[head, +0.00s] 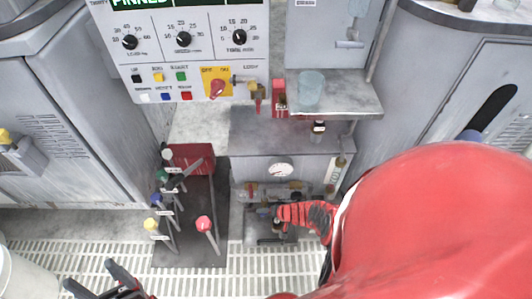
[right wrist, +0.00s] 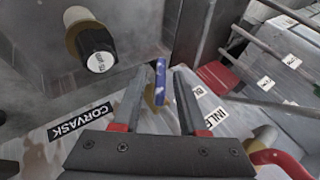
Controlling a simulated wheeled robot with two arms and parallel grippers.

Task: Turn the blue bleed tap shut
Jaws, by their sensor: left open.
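The blue bleed tap (right wrist: 160,78) shows in the right wrist view as a narrow upright blue lever with a tan lower part. My right gripper (right wrist: 164,70) is open, with its two fingertips on either side of the lever. There is a gap on the right finger's side; I cannot tell whether the left finger touches it. In the head view my right gripper (head: 278,213) is at the low pipework under the gauge, and I cannot make out the blue tap there. My left gripper (head: 89,274) is open and empty at the lower left, above the floor grating.
A black-capped knob (right wrist: 97,50) stands close by at the upper left of the right wrist view. A round gauge (head: 280,170) is above the pipework. The control panel (head: 180,50) is behind.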

